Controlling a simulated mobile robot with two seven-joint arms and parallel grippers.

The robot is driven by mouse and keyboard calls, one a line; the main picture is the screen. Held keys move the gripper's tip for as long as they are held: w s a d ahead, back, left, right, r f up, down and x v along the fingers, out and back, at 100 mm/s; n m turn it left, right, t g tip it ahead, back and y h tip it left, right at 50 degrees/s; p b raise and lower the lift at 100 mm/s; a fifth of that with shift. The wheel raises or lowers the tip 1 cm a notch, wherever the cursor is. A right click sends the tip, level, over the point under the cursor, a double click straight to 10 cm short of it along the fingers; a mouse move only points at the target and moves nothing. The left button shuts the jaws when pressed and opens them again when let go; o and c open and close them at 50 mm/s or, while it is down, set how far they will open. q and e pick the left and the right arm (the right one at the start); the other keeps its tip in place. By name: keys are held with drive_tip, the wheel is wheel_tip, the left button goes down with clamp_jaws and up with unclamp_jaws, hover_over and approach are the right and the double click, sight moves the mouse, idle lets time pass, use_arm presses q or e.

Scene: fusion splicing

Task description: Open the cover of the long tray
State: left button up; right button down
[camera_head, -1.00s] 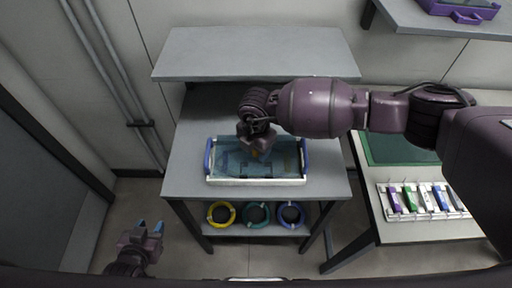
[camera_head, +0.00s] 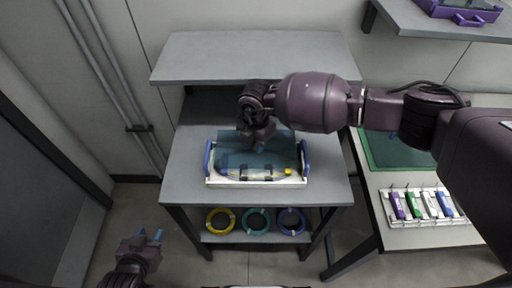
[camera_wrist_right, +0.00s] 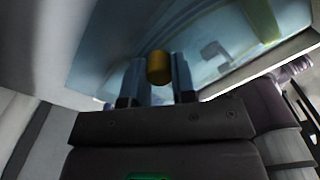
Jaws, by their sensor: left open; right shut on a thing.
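The long tray (camera_head: 215,180) is white with blue end handles and stands on the grey table. Its see-through blue cover (camera_head: 230,148) is tilted up at the back, and the front of the tray shows uncovered. My right gripper (camera_head: 258,146) is over the cover. In the right wrist view, my right gripper (camera_wrist_right: 158,75) is shut on a yellow-orange knob (camera_wrist_right: 159,67) in front of the bluish cover (camera_wrist_right: 105,50). My left gripper (camera_head: 149,237) is open and empty, low at the left, away from the table.
A raised grey shelf (camera_head: 250,55) runs behind the tray. Yellow, teal and blue rings (camera_head: 256,221) lie on the lower shelf. A right-hand table holds a green mat (camera_head: 385,150) and a rack of coloured tools (camera_head: 420,205). A purple case (camera_head: 465,12) sits at upper right.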

drive_tip(key=c, duration=0.9)
unclamp_jaws()
drive_tip(key=shift+c, duration=0.2)
